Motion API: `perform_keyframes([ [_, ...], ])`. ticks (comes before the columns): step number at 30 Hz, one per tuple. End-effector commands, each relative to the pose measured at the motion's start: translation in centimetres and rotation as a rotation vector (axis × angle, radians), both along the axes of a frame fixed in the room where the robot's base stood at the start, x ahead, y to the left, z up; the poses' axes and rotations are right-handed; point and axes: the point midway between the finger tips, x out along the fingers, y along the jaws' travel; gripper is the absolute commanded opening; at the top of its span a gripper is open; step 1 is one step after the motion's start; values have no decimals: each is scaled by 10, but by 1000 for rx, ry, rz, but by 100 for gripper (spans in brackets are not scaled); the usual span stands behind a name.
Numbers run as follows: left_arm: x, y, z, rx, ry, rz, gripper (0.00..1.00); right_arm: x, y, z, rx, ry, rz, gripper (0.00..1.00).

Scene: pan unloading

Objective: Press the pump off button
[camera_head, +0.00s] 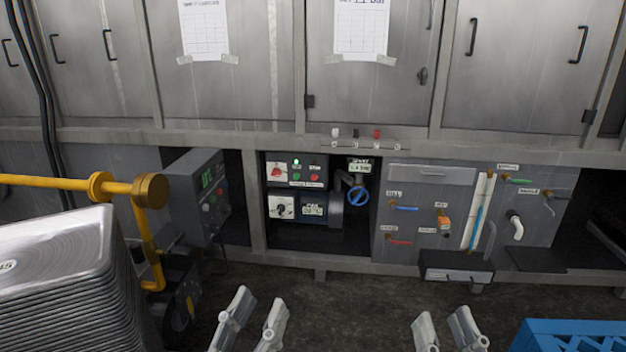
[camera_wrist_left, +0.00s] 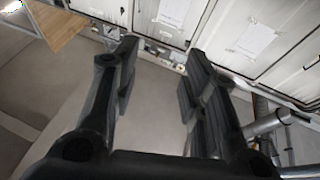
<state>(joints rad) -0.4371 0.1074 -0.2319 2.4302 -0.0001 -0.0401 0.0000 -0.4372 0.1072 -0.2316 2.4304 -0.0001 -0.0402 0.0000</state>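The pump control box (camera_head: 295,170) sits in the open bay of the grey cabinet. It has a red knob, a green button (camera_head: 297,175) and a red button (camera_head: 314,178) under small labels, and a green light above. The labels are too small to read for certain. The pump (camera_head: 330,207) with a blue handwheel is below and to its right. My left gripper (camera_head: 250,322) is open and empty at the bottom of the head view, well short of the box; it also shows open in the left wrist view (camera_wrist_left: 158,85). My right gripper (camera_head: 444,332) is open and empty, further right.
A stack of metal pans (camera_head: 55,255) and a yellow pipe (camera_head: 70,184) stand at the left. A grey box with a green display (camera_head: 200,190) juts out left of the bay. A valve panel (camera_head: 425,210) is to the right. A blue crate (camera_head: 570,337) is at bottom right. The floor between is clear.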

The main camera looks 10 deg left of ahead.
Motion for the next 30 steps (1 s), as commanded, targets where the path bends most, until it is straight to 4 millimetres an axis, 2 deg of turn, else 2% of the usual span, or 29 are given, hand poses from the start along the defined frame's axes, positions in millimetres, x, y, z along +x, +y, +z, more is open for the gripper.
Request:
perform_keyframes([
  [5,0,0,0,0,0,0,40,0,0,0,0,0,0,40],
  [15,0,0,0,0,1,0,0,0,0,0,0,1,0,40],
  [30,0,0,0,0,1,0,0,0,0,0,0,1,0,40],
])
